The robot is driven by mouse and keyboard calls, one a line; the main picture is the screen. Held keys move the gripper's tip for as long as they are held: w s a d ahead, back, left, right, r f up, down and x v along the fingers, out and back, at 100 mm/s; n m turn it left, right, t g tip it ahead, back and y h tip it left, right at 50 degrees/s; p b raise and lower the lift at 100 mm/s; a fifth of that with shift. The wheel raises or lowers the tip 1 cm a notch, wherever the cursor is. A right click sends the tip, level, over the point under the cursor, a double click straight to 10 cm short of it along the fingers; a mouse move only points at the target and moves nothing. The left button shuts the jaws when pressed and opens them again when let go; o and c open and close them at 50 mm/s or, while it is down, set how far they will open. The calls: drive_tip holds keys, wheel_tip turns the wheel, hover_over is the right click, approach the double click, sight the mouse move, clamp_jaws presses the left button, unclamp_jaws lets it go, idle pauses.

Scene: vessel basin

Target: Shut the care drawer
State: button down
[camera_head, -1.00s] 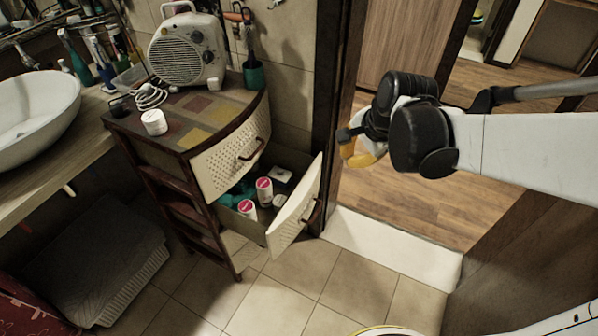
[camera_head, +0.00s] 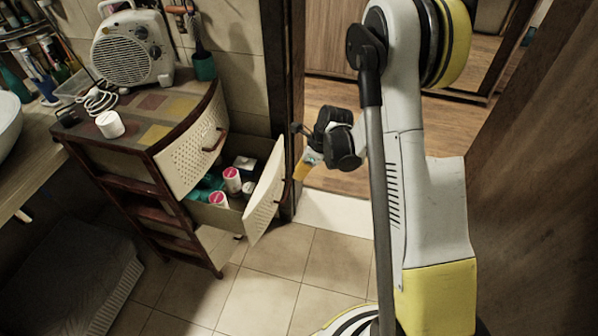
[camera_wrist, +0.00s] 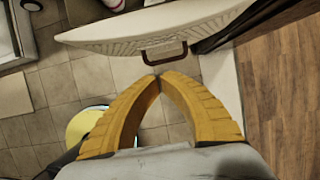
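The care drawer (camera_head: 262,196) is the lower drawer of a small dark-framed cabinet (camera_head: 152,160) and stands pulled out. Its cream perforated front has a dark handle, and white and pink-topped containers (camera_head: 232,180) and teal items show inside. In the wrist view the drawer front (camera_wrist: 150,30) lies across the top, with its handle (camera_wrist: 164,51) just beyond my fingertips. My gripper (camera_head: 303,168) is close to the outer side of the drawer front. In the wrist view its yellow fingers (camera_wrist: 157,78) meet at the tips with nothing between them. Whether they touch the handle is unclear.
The closed upper drawer (camera_head: 192,152) is above the open one. A fan heater (camera_head: 132,50) and a white jar (camera_head: 110,124) stand on top. A dark door post (camera_head: 284,90) is close beside the drawer. Tiled floor in front is clear.

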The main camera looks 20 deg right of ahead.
drive_tip(key=w+a+f+b, duration=0.2)
drive_tip(key=f, duration=0.1)
drive_tip(key=a+f+b, duration=0.1)
drive_tip(key=f, duration=0.1)
drive_tip(key=shift+w+a+f, duration=0.1)
drive_tip(key=shift+w+a, duration=0.7)
drive_tip(key=shift+a, duration=0.1)
